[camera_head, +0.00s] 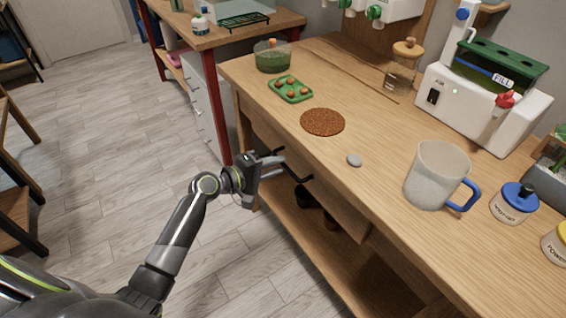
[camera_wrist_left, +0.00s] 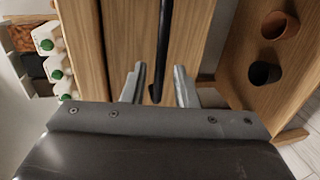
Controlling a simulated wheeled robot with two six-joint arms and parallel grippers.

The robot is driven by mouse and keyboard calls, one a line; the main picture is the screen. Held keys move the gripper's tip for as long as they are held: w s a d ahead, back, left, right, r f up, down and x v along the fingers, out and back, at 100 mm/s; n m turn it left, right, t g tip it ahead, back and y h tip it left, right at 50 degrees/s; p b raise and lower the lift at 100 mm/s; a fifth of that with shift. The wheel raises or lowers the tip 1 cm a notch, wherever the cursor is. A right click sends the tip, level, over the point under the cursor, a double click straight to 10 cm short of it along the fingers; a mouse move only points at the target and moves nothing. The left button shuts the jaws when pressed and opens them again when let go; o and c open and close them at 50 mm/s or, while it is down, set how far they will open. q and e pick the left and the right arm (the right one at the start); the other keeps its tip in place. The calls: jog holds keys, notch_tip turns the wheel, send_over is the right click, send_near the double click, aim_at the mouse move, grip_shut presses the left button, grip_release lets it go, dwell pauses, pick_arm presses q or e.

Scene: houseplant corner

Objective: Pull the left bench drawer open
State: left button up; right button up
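The wooden bench (camera_head: 330,85) has a left drawer (camera_head: 258,137) under its top, partly hidden by my arm. Its front looks flush with the bench, as far as I can see. A black bar handle (camera_head: 299,179) crosses the front; it also shows in the left wrist view (camera_wrist_left: 162,45). My left gripper (camera_head: 284,166) is at this handle. In the left wrist view its two fingers (camera_wrist_left: 159,84) are apart, one on each side of the handle's end, with gaps visible. My right gripper is in neither view.
Dark and terracotta pots (camera_wrist_left: 280,25) stand on the lower shelf. The floor (camera_head: 105,120) left of the bench is clear.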

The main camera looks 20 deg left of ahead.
pick_arm(q)
jog(key=shift+x, duration=1.5)
jog(key=shift+c, duration=0.2)
grip_shut()
